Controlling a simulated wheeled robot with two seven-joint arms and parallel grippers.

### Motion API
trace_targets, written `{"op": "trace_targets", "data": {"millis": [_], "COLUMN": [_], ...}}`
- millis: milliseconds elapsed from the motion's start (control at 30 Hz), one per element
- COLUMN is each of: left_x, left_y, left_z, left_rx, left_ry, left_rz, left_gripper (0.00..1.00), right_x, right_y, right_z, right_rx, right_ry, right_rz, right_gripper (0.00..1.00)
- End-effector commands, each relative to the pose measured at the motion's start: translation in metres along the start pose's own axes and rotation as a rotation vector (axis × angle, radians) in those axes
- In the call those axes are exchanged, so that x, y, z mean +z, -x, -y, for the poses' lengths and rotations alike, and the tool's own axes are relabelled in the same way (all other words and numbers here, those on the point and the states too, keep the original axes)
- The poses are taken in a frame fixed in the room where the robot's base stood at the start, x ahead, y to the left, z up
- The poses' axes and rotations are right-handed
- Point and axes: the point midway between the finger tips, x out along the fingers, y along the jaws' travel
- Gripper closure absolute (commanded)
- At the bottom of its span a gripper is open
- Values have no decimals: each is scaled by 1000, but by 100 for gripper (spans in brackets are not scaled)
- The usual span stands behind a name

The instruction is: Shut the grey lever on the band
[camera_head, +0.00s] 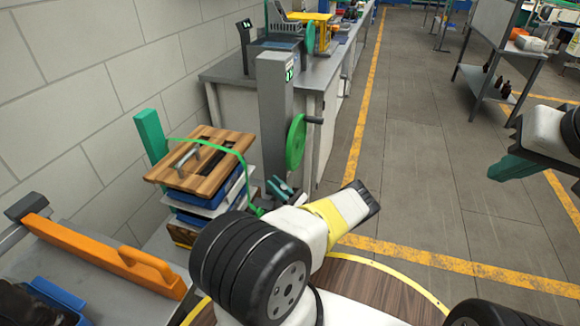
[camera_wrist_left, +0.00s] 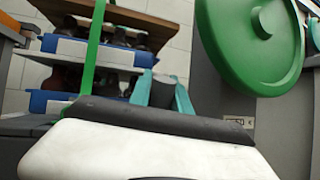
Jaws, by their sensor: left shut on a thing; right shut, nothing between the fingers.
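A green band (camera_head: 205,142) runs over the stack's wooden top board (camera_head: 218,147) and down its near right side; it also shows in the left wrist view (camera_wrist_left: 96,45). My left gripper (camera_head: 281,187) is beside the stack's right side, near the green column wheel. In the left wrist view its teal fingers are closed on a dark grey piece (camera_wrist_left: 163,92). I cannot tell whether this is the lever. A grey bar (camera_head: 188,157) lies on the top board. My right gripper (camera_head: 514,167) is shut and empty over the floor at the right edge.
A grey column (camera_head: 274,115) with a green wheel (camera_head: 296,142) stands close behind my left gripper. A green post (camera_head: 150,136) stands left of the stack. An orange bar (camera_head: 100,257) is at front left.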

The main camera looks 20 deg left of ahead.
Motion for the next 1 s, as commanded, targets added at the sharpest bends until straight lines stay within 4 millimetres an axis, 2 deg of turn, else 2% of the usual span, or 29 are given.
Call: {"op": "trace_targets", "data": {"millis": [567,600,667,700,1000], "left_x": [2,2,2,2,1], "left_y": [4,4,4,4,4], "left_z": [1,1,1,1,0], "left_rx": [-2,-2,-1,-1,-1], "left_ry": [-7,-7,-7,-7,-8], "left_rz": [35,35,35,35,35], "left_gripper": [100,69,57,55,55], "right_x": [0,0,0,0,0], "right_y": [0,0,0,0,0], "right_z": [0,0,0,0,0], "right_rx": [0,0,0,0,0], "right_ry": [0,0,0,0,0], "right_rz": [0,0,0,0,0], "right_gripper": [100,100,100,100,100]}}
